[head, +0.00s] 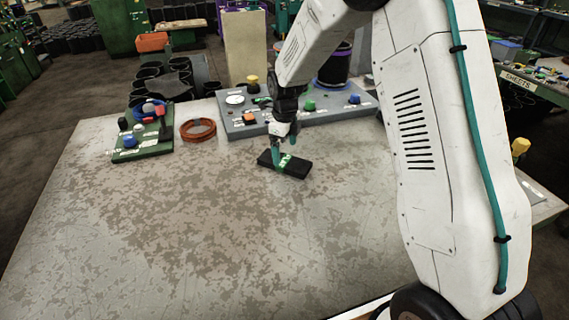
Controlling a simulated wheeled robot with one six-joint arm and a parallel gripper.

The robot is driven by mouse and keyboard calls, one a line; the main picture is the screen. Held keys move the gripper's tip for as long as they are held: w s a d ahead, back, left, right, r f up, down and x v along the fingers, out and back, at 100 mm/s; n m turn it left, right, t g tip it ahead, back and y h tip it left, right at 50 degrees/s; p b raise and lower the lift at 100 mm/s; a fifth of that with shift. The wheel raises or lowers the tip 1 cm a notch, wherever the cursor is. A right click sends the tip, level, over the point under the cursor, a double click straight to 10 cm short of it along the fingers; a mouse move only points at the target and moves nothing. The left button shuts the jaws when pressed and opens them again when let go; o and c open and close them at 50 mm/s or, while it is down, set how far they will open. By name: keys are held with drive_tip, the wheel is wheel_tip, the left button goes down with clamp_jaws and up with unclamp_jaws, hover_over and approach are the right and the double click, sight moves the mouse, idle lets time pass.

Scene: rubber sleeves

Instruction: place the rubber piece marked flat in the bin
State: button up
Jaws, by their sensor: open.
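A flat black rubber piece (299,169) with a green label lies on the worn grey table. The lettering on the label is too small to read. My gripper (281,158) points down over the middle of the piece, its teal fingers open and close to the label. I cannot tell whether the fingers touch the piece. A dark bucket-like container (335,68) stands behind the table, partly hidden by my arm. I cannot tell whether it is the bin.
A grey panel (325,117) with coloured buttons lies along the table's back. A green board (141,150) with knobs sits at the left, beside reddish-brown rings (198,130). An orange box (152,42) stands farther back. The table's front and left are clear.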

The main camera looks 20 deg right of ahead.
sight(284, 160)
wheel_tip(284, 160, down, 4)
drive_tip(key=shift+w+f, duration=0.1)
drive_tip(key=shift+f, duration=0.15)
drive_tip(key=c, duration=1.2)
drive_tip(key=shift+c, duration=0.7)
drive_tip(key=shift+r, duration=0.15)
